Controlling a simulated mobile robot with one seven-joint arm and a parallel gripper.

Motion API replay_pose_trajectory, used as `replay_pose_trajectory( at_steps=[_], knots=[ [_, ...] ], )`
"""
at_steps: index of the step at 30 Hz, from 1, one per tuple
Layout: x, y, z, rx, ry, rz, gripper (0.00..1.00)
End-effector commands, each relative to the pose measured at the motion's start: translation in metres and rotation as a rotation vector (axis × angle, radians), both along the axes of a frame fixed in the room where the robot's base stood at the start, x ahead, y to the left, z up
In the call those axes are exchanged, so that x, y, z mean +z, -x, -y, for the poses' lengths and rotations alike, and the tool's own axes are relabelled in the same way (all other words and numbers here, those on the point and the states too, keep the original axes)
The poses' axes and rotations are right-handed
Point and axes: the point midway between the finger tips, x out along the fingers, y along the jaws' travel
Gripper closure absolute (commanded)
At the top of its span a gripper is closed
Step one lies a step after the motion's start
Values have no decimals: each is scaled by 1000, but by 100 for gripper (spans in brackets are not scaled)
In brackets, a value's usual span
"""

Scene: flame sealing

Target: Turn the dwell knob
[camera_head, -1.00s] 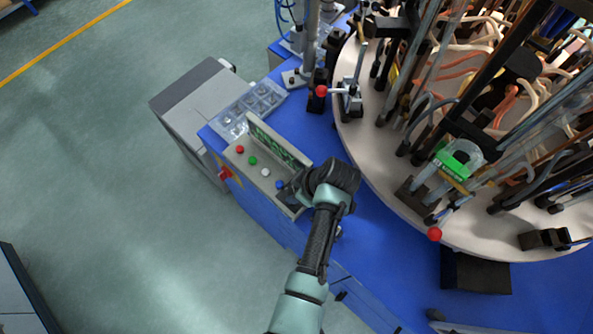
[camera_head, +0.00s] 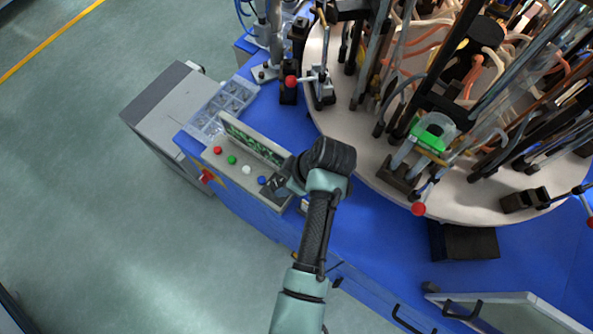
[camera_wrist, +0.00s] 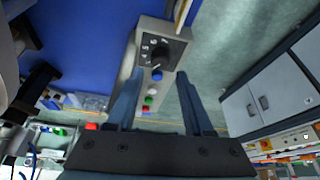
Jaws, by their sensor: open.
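The dwell knob (camera_wrist: 160,53) is a black round knob on a dark dial plate with white numbers, at the end of a grey control panel (camera_wrist: 148,32) in the wrist view. My gripper (camera_wrist: 159,74) is open and empty, its two blue-grey fingers spread to either side of the panel's row of buttons, with the knob beyond the tips. I cannot tell whether a finger touches the panel. In the head view my gripper (camera_head: 275,187) is over the right end of the panel (camera_head: 222,164) and hides the knob.
Red (camera_head: 217,150), green (camera_head: 232,160), white (camera_head: 247,170) and blue (camera_head: 262,180) buttons line the panel beside an upright green display board (camera_head: 255,142). A crowded round turntable (camera_head: 375,172) stands to the right. Open floor (camera_head: 150,260) lies to the left.

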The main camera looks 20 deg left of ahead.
Motion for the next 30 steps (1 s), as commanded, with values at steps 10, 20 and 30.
replay_pose_trajectory(
  at_steps=[10, 20, 30],
  knots=[
    [59, 4, 25, -3, -1, 2, 48],
    [70, 6, 29, -1, 0, -2, 48],
    [70, 6, 29, -1, 0, -2, 48]
  ],
)
